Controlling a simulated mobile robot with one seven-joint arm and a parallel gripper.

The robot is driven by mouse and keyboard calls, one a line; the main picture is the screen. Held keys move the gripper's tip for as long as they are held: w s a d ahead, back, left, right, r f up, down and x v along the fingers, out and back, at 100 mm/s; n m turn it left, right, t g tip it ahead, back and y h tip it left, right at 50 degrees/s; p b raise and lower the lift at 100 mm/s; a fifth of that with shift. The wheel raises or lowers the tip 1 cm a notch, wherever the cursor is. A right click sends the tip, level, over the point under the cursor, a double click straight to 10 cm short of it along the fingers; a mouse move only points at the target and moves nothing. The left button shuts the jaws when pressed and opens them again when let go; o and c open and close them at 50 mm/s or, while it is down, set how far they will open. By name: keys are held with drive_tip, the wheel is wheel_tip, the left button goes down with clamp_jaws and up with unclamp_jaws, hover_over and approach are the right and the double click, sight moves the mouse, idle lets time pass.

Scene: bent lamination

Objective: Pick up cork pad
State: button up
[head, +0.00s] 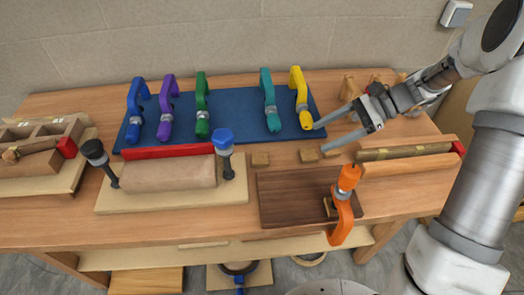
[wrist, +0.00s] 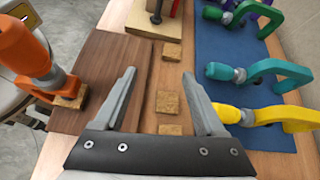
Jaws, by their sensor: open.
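Small square cork pads lie in a row on the wooden bench. One pad (head: 260,159) is beside the clamping form, and it also shows in the wrist view (wrist: 172,52). A middle pad (head: 309,155) appears between my fingers in the wrist view (wrist: 168,102). A third pad (head: 331,153) is partly hidden near my fingertip; in the wrist view it lies close to the gripper body (wrist: 171,130). Another pad (wrist: 70,99) sits under the orange clamp (head: 344,205) on the dark board. My gripper (head: 321,137) is open and empty, apparently above the row; it also shows in the wrist view (wrist: 158,73).
A blue mat (head: 238,101) holds several coloured clamps, the yellow clamp (head: 300,95) nearest my gripper. The dark board (head: 290,195) lies in front of the pads. A form with a wood block (head: 170,175) and upright clamps stands left; a slotted wooden piece (head: 405,154) lies right.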

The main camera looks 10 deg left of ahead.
drive_tip(key=m+y, duration=0.2)
approach(256, 157)
drive_tip(key=b+x, duration=0.2)
drive_tip(key=x, duration=0.6)
drive_tip(key=shift+d, duration=0.1)
drive_tip(key=c, duration=1.1)
